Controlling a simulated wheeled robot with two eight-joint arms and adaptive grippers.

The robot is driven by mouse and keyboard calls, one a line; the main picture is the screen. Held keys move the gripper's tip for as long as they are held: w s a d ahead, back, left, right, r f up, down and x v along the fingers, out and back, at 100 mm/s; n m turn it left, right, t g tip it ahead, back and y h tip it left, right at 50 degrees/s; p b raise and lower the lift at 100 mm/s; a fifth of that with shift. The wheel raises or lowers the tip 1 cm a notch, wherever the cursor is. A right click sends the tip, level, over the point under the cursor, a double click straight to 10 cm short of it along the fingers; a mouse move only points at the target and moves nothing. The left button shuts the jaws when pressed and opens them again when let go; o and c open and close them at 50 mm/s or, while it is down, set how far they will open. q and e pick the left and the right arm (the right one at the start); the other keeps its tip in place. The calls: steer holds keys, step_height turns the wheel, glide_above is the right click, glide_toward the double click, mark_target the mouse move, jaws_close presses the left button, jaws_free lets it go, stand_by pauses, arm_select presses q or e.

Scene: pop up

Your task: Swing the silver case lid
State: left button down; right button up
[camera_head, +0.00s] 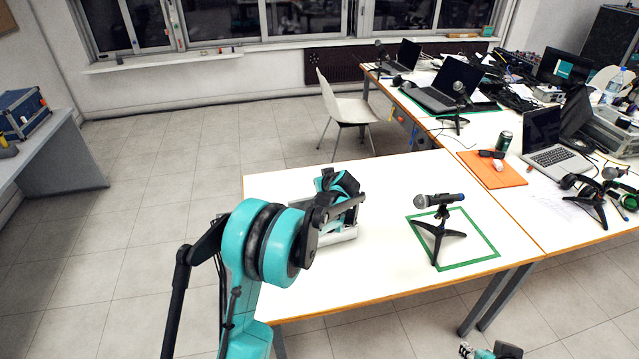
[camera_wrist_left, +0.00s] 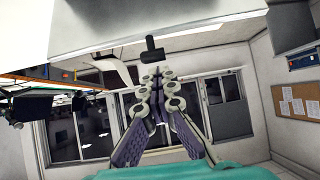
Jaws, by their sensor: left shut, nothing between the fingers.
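The silver case (camera_head: 338,236) lies on the near left part of the white table. Only its pale lower edge shows in the head view; my left arm hides most of it, and I cannot tell how far its lid is raised. My left gripper (camera_wrist_left: 155,80) is shut and empty in the wrist view. Its fingertips are close to a black T-shaped piece (camera_wrist_left: 152,48) on the edge of a pale panel (camera_wrist_left: 190,28); I cannot tell whether they touch. Part of my right gripper (camera_head: 466,349) shows at the bottom edge of the head view, away from the case.
A microphone (camera_head: 440,201) on a black tripod stands right of the case, inside a green square (camera_head: 482,261). An orange mat (camera_head: 492,172) and laptops (camera_head: 552,150) are farther right. A chair (camera_head: 340,103) stands behind the table. The tabletop (camera_head: 385,275) in front of the microphone is clear.

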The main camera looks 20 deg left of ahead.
arm_select(q)
steer(key=shift+w, duration=0.1)
steer(key=w+a, duration=0.2)
steer(key=shift+w+a+f, duration=0.1)
steer(key=shift+w+f, duration=0.05)
steer(key=shift+w, duration=0.15)
steer(key=c, duration=1.8)
jaws_free()
